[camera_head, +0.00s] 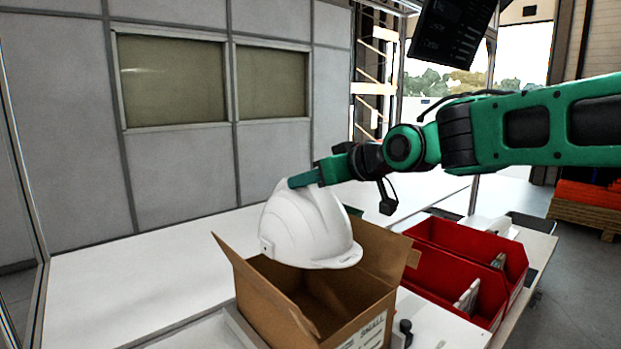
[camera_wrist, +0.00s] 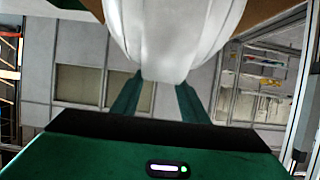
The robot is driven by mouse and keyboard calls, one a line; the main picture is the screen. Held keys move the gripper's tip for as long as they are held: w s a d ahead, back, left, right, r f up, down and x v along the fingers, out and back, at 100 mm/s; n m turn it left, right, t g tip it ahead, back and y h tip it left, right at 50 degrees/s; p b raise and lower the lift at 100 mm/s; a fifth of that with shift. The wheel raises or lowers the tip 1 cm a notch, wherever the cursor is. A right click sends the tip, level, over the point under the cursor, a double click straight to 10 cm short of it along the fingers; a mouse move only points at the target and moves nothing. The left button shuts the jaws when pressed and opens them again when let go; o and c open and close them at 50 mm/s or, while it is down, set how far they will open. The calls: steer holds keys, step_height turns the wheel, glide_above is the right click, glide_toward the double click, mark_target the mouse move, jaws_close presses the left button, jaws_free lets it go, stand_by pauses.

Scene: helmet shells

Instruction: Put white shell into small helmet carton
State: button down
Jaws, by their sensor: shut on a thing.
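The white shell (camera_head: 303,228) is a white helmet held in the air over the open small helmet carton (camera_head: 345,334). The carton is brown cardboard with its flaps spread and "SMALL" printed on its front. My gripper (camera_head: 305,179) is shut on the shell's upper part, from above. In the wrist view, my gripper (camera_wrist: 158,100) has a green finger on each side of the shell (camera_wrist: 175,40). The shell's lower edge overlaps the carton's opening in the head view; I cannot tell whether any of it is below the rim.
Two red bins (camera_head: 440,285) with small parts stand right of the carton. The white table (camera_head: 120,290) is clear to the left. A grey panelled wall with windows (camera_head: 172,80) stands behind. A dark screen (camera_head: 450,35) hangs at upper right.

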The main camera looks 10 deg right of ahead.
steer(key=shift+a, duration=0.1)
steer(key=shift+d+r, duration=0.1)
steer(key=shift+d, duration=0.1)
steer(key=shift+s+f, duration=0.1)
steer(key=shift+f, duration=3.95)
